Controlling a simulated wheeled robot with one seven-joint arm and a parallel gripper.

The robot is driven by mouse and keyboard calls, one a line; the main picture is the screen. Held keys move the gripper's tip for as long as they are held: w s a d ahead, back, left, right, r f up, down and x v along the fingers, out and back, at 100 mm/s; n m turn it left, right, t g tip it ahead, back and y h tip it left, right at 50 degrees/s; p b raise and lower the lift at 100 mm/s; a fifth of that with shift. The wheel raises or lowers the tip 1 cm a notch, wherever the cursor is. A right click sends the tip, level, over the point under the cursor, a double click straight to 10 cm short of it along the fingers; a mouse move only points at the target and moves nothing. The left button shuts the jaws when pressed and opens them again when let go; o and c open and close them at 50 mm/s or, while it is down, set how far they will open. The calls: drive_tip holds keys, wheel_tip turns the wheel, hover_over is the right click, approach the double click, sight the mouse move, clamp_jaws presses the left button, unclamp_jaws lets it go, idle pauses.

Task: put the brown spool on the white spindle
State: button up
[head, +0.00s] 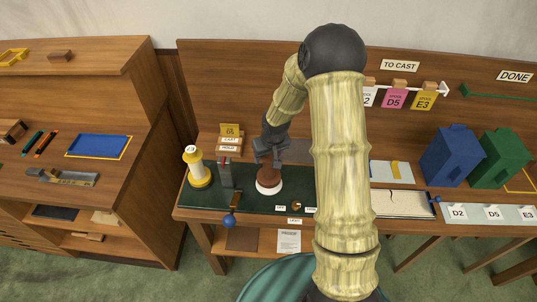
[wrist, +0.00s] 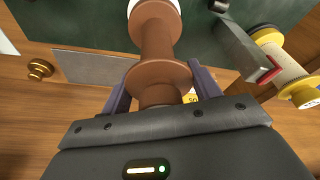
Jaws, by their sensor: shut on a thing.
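The brown spool (head: 269,175) is upright between the fingers of my gripper (head: 268,150), and it also shows in the wrist view (wrist: 154,38). My gripper (wrist: 160,88) is shut on the spool's upper part, with a finger on each side. A round white piece (head: 268,189), likely the base of the white spindle, is directly under the spool; its edge shows past the spool's far end in the wrist view (wrist: 133,6). The spindle's post is hidden. I cannot tell whether the spool rests on the base or is slightly above it.
A yellow-and-white spool (head: 198,170) and a grey upright with a red part (head: 225,172) stand to the left on the dark green mat (head: 245,200). A small brass knob (head: 295,206) is to the right. Blue (head: 452,155) and green (head: 502,158) boxes stand farther right.

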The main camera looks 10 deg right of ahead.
drive_tip(key=shift+f+b, duration=1.15)
drive_tip(key=shift+f, duration=0.25)
drive_tip(key=o, duration=1.4)
drive_tip(key=shift+r+p, duration=2.4)
drive_tip(key=shift+r, duration=0.65)
